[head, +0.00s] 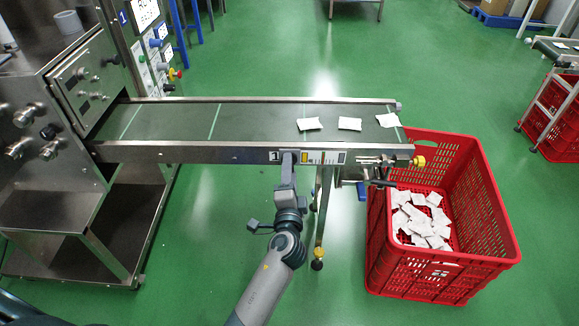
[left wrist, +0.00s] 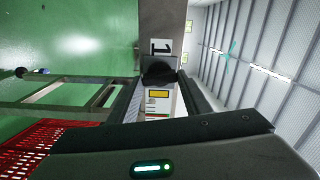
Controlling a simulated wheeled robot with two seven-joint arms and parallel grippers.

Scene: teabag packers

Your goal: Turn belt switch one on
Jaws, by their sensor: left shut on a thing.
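Belt switch one is a black knob (left wrist: 158,71) on the conveyor's side rail, beside a white label "1" (left wrist: 160,47). The label (head: 274,156) also shows in the head view, where the knob is hidden behind my gripper. My left gripper (head: 288,157) reaches up to the front rail just right of the label. In the left wrist view its two dark fingers (left wrist: 163,82) are on either side of the knob, and it is shut on it. The knob's exact turn position is hard to tell. My right gripper is not in view.
The conveyor belt (head: 255,120) carries several white teabags (head: 350,124) near its right end. A red crate (head: 490,215) with teabags stands below that end. A steel machine (head: 60,150) stands at the left. The yellow-marked panel (head: 323,157) is close right of my gripper.

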